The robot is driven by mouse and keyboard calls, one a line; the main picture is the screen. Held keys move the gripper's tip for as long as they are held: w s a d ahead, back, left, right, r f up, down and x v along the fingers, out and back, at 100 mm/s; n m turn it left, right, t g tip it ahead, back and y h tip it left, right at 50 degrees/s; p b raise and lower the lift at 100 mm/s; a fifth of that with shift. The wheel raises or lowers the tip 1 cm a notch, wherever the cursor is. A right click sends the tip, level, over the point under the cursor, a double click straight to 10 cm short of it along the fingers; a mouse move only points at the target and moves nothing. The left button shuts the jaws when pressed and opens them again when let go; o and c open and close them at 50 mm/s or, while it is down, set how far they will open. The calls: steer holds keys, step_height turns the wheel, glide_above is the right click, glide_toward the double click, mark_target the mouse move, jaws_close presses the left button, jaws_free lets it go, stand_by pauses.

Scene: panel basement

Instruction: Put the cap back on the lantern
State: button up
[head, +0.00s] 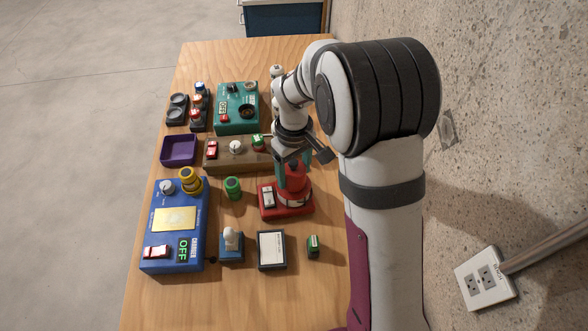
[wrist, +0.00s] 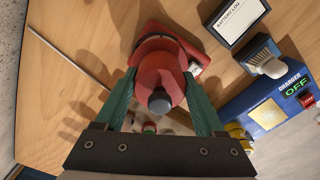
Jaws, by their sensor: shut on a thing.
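The red lantern (head: 296,201) stands upright on a square red base with a light switch, at the right of the table in the head view. My gripper (wrist: 160,80) is over it, its two green fingers on either side of a red round cap with a grey knob (wrist: 158,101). The fingers are shut on the cap. In the head view my gripper (head: 292,168) hides part of the cap. The cap is in line with the lantern body; I cannot tell whether it touches or sits just above it.
A blue charger (head: 175,225) reading OFF, a green cylinder (head: 233,188), a brush on a blue block (head: 231,246) and a battery log (head: 271,250) stand nearby. A brown panel (head: 220,153), teal box (head: 236,108) and purple tray (head: 179,150) lie behind. The wall is close right.

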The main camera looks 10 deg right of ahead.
mark_target(294, 162)
stand_by(0.3)
steer(key=o, duration=1.3)
steer(key=shift+r, duration=3.5)
jaws_close()
